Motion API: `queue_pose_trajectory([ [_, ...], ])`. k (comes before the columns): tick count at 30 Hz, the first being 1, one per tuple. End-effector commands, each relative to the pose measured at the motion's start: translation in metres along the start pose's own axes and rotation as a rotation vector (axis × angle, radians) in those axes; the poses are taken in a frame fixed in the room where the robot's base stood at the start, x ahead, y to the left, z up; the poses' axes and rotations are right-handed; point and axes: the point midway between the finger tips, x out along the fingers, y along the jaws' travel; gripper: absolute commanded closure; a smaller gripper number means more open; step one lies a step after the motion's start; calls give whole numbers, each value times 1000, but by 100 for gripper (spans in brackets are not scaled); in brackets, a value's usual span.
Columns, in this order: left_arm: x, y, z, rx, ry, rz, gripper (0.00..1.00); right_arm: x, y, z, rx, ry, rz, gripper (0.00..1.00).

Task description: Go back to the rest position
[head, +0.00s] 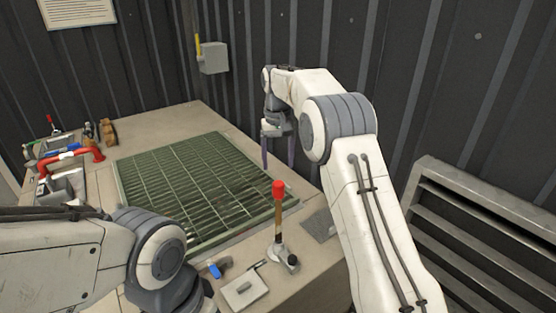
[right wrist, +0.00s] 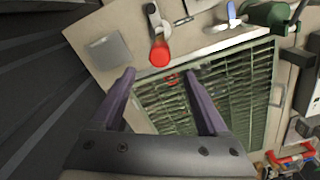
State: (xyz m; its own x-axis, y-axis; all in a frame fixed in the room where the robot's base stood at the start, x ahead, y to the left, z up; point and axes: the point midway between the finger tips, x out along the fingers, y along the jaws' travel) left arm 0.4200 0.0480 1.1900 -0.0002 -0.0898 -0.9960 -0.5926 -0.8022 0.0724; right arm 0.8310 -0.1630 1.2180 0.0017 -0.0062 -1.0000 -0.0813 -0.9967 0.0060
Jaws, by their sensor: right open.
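My right gripper (head: 278,150) points down over the right edge of the bench (head: 160,125), near the dark wall. In the right wrist view its two purple fingers (right wrist: 158,88) stand apart with nothing between them, above the green grate (right wrist: 240,85). The grate also shows in the head view (head: 185,180). A lever with a red knob (head: 278,190) stands upright on the bench in front of the gripper, apart from it. My left arm comes in at the lower left; its gripper is out of sight.
A grey louvred panel (head: 480,230) stands to the right. A grey box (head: 213,57) is on the corrugated wall. A red-handled item (head: 75,160) and other tools lie at the bench's far left. A small blue-handled valve (head: 215,268) and a light plate (head: 244,290) are at the front.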

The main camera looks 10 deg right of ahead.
Motion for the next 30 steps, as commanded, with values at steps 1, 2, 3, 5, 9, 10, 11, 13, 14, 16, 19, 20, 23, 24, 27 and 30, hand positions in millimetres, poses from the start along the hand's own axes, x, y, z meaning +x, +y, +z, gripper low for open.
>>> queue_pose_trajectory([
  [1, 1, 0, 0, 0, 0, 0, 0, -4, 0, 0, 0, 1, 0, 23],
  [2, 1, 0, 0, 0, 0, 0, 0, -7, 0, 0, 0, 1, 0, 23],
  [3, 1, 0, 0, 0, 0, 0, 0, -9, 0, 0, 0, 1, 0, 23],
  [5, 1, 0, 0, 0, 0, 0, 0, -10, 0, 0, 0, 0, 0, 23],
  [9, 1, 0, 0, 0, 0, 0, 0, -11, 0, 0, 0, -1, 0, 23],
  [10, 1, 0, 0, 0, 0, 0, 0, -11, 0, 0, 0, -1, 0, 23],
  [11, 1, 0, 0, 0, 0, 0, 0, -11, 0, 0, 0, -1, 0, 23],
  [13, 1, 0, 0, 0, 0, 0, 0, -11, 0, 0, -1, -1, 0, 23],
  [14, 1, 0, 0, 0, 0, 0, 0, -11, -1, 1, -3, -1, 0, 23],
  [16, 2, 0, 0, 0, 0, 0, 0, -13, -7, 5, -16, 2, -2, 23],
  [19, 6, 0, 0, 0, 0, 0, 0, -16, -28, 23, -63, 4, -8, 23],
  [20, 7, 0, 0, 0, 0, 0, 0, -18, -36, 32, -83, 5, -11, 23],
  [23, 13, -1, 1, 0, 0, 0, 0, -21, -68, 71, -166, 9, -23, 23],
  [24, 16, -1, 1, 0, 0, 0, 0, -21, -80, 90, -202, 12, -29, 23],
  [27, 21, -2, 1, 1, 0, 0, 0, -19, -103, 140, -291, 16, -40, 23],
  [30, 26, -2, 1, 1, 0, 0, 0, -11, -118, 193, -376, 20, -53, 23],
])
